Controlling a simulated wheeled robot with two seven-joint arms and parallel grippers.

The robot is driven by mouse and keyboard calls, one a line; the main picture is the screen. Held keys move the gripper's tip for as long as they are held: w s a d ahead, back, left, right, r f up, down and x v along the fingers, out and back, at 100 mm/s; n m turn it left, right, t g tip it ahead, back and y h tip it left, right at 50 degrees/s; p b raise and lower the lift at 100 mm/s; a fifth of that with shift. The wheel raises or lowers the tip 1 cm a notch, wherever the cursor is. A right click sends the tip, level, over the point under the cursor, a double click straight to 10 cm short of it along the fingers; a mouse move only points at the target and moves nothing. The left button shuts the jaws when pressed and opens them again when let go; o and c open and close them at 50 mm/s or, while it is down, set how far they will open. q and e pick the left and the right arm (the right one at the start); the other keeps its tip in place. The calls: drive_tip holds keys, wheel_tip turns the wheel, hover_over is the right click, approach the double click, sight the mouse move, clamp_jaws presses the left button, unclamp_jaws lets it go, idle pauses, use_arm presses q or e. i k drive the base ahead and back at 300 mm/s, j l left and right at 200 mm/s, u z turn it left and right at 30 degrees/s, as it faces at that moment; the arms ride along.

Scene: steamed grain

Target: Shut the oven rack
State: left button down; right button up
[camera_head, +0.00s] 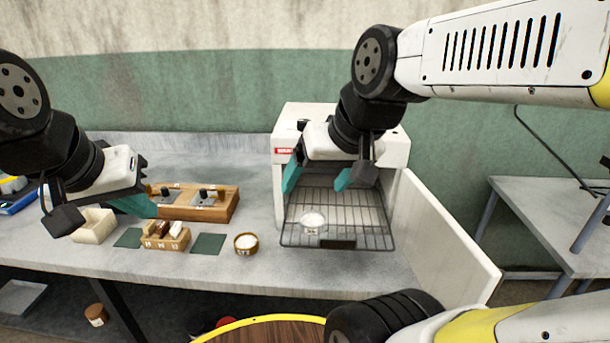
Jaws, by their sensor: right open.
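The oven (397,148) is a white box at the back of the table, with its door (440,240) swung open to the right. The wire oven rack (362,232) is pulled out toward me. A small bowl of white grain (313,221) sits on the rack. My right gripper (317,181) is open in front of the oven mouth, above the rack, with its teal fingertips apart and nothing between them. It hides part of the oven front. My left gripper (132,206) hangs at the left over the table; only one teal finger shows clearly.
A wooden box with knobs (208,208), a small wooden holder (163,242), dark green mats (208,243), a brown bowl of white grain (246,243) and a cream tray (93,226) occupy the table's left. Another grey table (550,205) stands at right.

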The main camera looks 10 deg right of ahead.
sight(329, 244)
drive_tip(key=k+l, duration=0.85)
drive_tip(key=l, duration=0.1)
